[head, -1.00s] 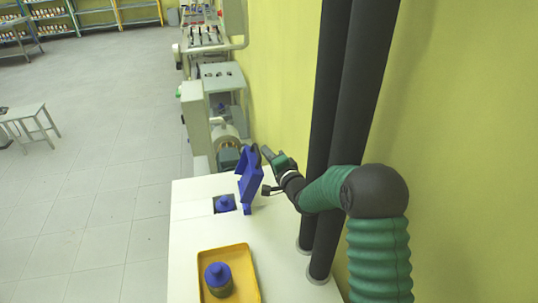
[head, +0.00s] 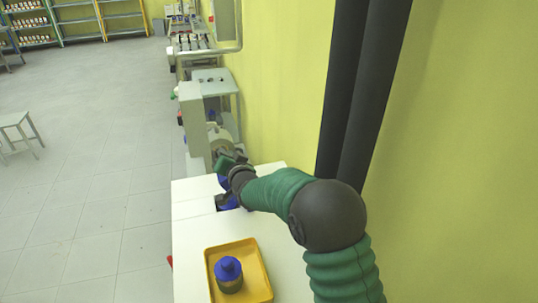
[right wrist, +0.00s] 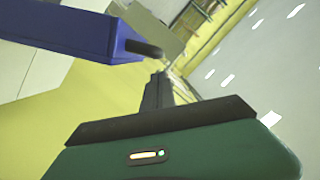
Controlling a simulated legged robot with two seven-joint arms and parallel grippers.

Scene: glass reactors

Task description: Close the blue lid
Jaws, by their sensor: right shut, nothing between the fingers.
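The blue lid (head: 224,182) stands at the far end of the white table, mostly hidden behind my right gripper in the head view. It shows large at the upper left of the right wrist view (right wrist: 65,32), with a dark pin on its end. I cannot tell its exact angle. My right gripper (head: 228,160) is shut and empty, at the lid's upper part. In the right wrist view its closed fingers (right wrist: 158,92) lie close to the pin; contact is unclear. Blue also shows below the wrist at the table opening, partly covered. My left gripper is not in view.
A yellow tray (head: 262,284) holding a blue-capped bottle (head: 229,276) sits on the near part of the white table (head: 190,237). Dark vertical columns (head: 362,90) stand by the yellow wall at right. Machines stand beyond the table. The floor at left is open.

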